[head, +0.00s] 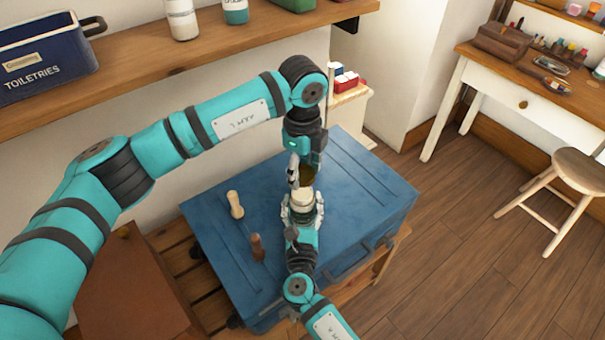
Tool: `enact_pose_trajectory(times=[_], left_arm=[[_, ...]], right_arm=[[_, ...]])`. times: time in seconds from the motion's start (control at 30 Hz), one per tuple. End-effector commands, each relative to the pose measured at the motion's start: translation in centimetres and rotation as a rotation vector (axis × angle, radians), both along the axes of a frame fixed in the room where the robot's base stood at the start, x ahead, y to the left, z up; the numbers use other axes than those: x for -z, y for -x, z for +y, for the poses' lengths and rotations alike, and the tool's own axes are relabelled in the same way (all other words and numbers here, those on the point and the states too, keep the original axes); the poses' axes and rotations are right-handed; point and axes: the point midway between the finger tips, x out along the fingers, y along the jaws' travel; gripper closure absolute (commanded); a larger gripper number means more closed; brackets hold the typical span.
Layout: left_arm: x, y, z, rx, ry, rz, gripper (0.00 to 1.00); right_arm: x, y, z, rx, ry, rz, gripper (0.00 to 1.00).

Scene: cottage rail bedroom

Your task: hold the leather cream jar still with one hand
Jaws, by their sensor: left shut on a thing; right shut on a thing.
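The leather cream jar (302,197) stands upright on the blue trunk (355,205); its pale body and dark brownish top show between my two grippers. My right gripper (302,208) comes from the near side and is shut around the jar's body, with a finger on each side. My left gripper (300,172) comes down from above and is shut on the dark lid (308,175) at the top of the jar. My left fingers and wrist hide part of the lid. Whether the lid is seated on the jar I cannot tell.
A pale wooden-handled item (235,204) and a dark brown one (257,247) stand on the trunk to the left. A wall shelf (150,85) with a toiletries box (45,58) is above. The trunk's right side is clear. A desk (520,85) and stool (580,165) stand right.

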Motion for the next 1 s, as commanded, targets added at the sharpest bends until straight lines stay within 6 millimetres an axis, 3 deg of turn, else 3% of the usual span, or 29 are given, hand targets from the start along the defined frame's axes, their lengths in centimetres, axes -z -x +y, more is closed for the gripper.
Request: enact_pose_trajectory(times=[0.07, 0.1, 0.3, 0.67, 1.0], left_arm=[[0.0, 0.0, 0.0, 0.000, 0.000, 0.000, 0.88], [0.0, 0.0, 0.0, 0.000, 0.000, 0.000, 0.88], [0.1, 0.0, 0.0, 0.000, 0.000, 0.000, 0.88], [0.1, 0.0, 0.0, 0.000, 0.000, 0.000, 0.88], [0.1, 0.0, 0.0, 0.000, 0.000, 0.000, 0.88]], right_arm=[[0.0, 0.0, 0.0, 0.000, 0.000, 0.001, 1.00], [0.0, 0.0, 0.0, 0.000, 0.000, 0.001, 0.41], [0.0, 0.0, 0.0, 0.000, 0.000, 0.001, 0.15], [0.1, 0.7, 0.0, 0.000, 0.001, 0.002, 0.15], [0.2, 7.2, 0.1, -0.002, 0.002, 0.003, 0.15]])
